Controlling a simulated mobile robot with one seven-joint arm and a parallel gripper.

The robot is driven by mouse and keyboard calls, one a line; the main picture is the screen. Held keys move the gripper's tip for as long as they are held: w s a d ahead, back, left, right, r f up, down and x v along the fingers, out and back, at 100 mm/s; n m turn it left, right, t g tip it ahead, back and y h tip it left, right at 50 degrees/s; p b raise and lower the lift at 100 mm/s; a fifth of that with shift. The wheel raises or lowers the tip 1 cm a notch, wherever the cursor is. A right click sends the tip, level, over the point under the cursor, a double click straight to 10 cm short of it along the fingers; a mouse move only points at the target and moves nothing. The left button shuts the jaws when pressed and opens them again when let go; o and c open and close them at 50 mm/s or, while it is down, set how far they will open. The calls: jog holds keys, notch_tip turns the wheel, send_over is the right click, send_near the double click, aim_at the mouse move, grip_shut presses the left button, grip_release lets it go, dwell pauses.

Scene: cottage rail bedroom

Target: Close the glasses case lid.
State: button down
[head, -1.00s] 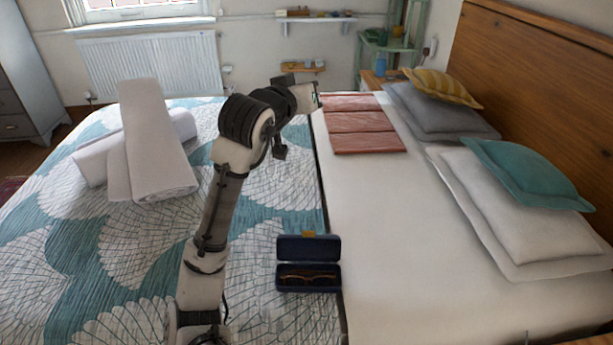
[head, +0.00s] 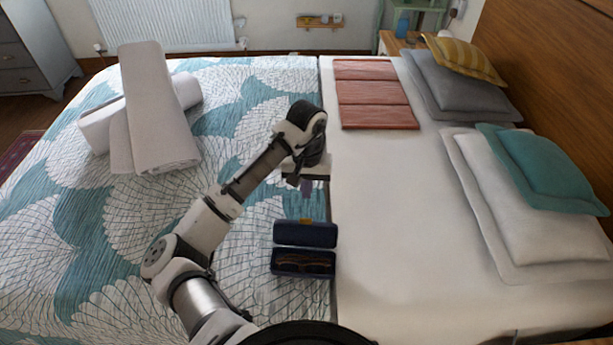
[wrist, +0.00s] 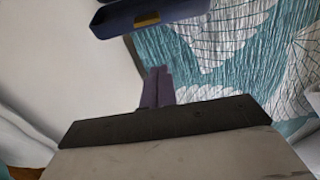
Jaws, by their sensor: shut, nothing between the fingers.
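The dark blue glasses case (head: 303,276) lies on the bed with its lid (head: 306,234) standing open at the far side. Brown glasses (head: 304,263) lie inside. A yellow clasp tab (head: 306,220) shows on the lid's upper edge. My gripper (head: 307,188) is above the bed just beyond the lid, shut and empty, its fingers pointing down. In the wrist view, the shut purple fingers (wrist: 158,86) stand apart from the lid (wrist: 150,14), whose yellow tab (wrist: 147,18) faces my gripper.
The case lies on the patterned bedspread (head: 250,220) near its edge with the white sheet (head: 400,220). Rolled white towels (head: 155,110) lie at the left.

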aim_at(305, 231)
jog(key=s+f, duration=0.1)
jog(key=s+p, duration=0.1)
jog(key=s+f+p, duration=0.1)
jog(key=shift+s+a+f, duration=0.15)
jog(key=shift+s+f, duration=0.15)
jog(key=shift+s, duration=0.1)
dwell(0.5)
